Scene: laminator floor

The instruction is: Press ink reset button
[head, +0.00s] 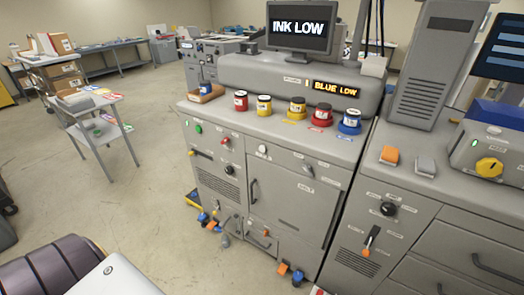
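The grey printing machine (285,190) stands in the middle of the head view. Its monitor (299,26) reads "INK LOW" and an amber display (336,88) reads "BLUE LOW". On its front are a green button (198,128), a red control (226,140), a white round control (262,150) and a lever-like control (308,170). Their labels are too small to read, so I cannot tell which is the ink reset button. A blue ink jar (349,122) stands at the right end of the machine's top. Neither gripper is in view.
Red (241,101) and yellow (264,105) jars stand along the machine's top. A cabinet (400,230) with orange (389,156) and grey blocks adjoins on the right. A small table (94,108) stands at left. The floor (140,205) before the machine is largely clear.

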